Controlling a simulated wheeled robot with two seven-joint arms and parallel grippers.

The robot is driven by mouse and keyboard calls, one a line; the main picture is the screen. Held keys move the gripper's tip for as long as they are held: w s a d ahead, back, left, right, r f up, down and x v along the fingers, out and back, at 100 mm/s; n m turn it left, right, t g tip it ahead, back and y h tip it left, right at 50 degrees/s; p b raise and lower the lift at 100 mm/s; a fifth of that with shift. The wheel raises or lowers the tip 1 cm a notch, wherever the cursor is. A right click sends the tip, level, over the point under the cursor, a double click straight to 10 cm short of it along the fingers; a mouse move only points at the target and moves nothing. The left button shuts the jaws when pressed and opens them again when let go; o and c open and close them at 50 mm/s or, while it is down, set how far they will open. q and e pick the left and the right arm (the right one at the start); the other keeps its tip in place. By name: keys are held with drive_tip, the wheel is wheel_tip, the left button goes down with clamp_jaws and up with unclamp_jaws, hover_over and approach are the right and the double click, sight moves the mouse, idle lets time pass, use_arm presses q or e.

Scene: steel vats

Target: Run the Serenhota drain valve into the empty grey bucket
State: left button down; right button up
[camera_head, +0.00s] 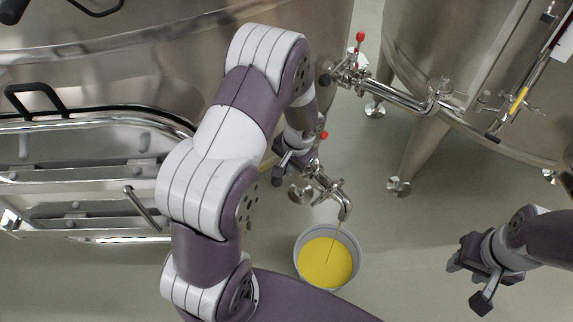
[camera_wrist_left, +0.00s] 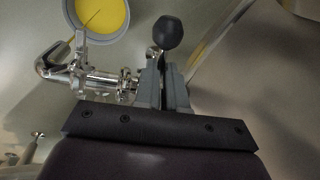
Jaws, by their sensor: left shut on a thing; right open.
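The drain valve (camera_head: 322,180) is polished steel with a bent spout (camera_head: 346,206) pointing down, low on the left vat (camera_head: 335,28). A thin yellow stream falls from the spout into the grey bucket (camera_head: 301,243). The bucket stands on the floor under it and holds a wide pool of yellow liquid (camera_head: 326,264). My left gripper (camera_head: 290,163) is at the valve, shut on its handle. In the left wrist view, a dark ball knob (camera_wrist_left: 168,32) shows just beyond the closed fingers (camera_wrist_left: 167,88). My arm hides part of the valve. My right gripper (camera_head: 467,282) is open and empty.
A second red-knobbed valve (camera_head: 360,38) and steel pipe (camera_head: 400,95) sit above the drain valve. Another steel vat (camera_head: 480,60) stands on legs at the right. A polished hatch (camera_head: 80,180) is at the left. The floor (camera_head: 400,235) between bucket and right gripper is clear.

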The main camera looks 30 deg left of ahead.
use_arm(q)
drive_tip(key=c, duration=1.2)
unclamp_jaws()
wheel_tip(320, 180, up, 13)
drive_tip(key=d+p, duration=0.1)
drive_tip(key=d, duration=0.1)
drive_tip(key=shift+s+d+f, duration=0.2)
drive_tip(key=shift+d, duration=0.05)
